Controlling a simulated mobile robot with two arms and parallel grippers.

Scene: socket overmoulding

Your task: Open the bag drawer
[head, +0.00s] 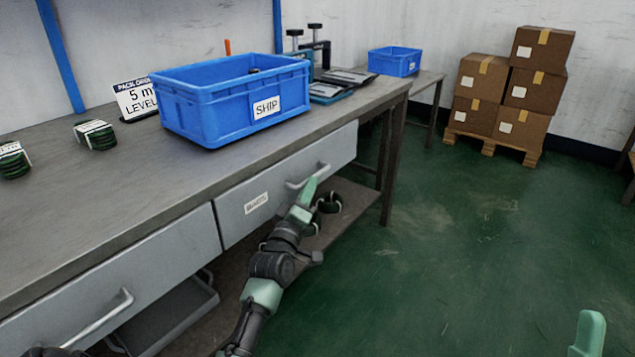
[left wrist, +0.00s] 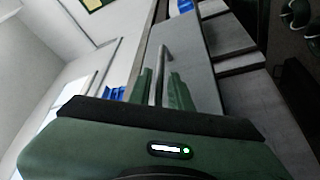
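A grey drawer (head: 285,192) with a small label too small to read sits under the right part of the workbench and looks shut. Its bar handle (head: 308,176) is at the drawer's right part. My left gripper (head: 306,196) is at this handle. In the left wrist view, its two green fingers (left wrist: 162,92) stand apart, with the handle (left wrist: 162,62) showing in the gap between them. I cannot tell whether they touch it. A green tip of my right gripper (head: 589,334) shows at the lower right, away from the bench; most of it is out of frame.
A second drawer (head: 120,275) with a handle is to the left. On the workbench (head: 60,225) stand a blue SHIP crate (head: 215,110), a sign (head: 136,99) and banded bundles (head: 95,134). A lower shelf (head: 350,203) holds dark coils. The green floor at right is clear, with boxes (head: 530,90) beyond.

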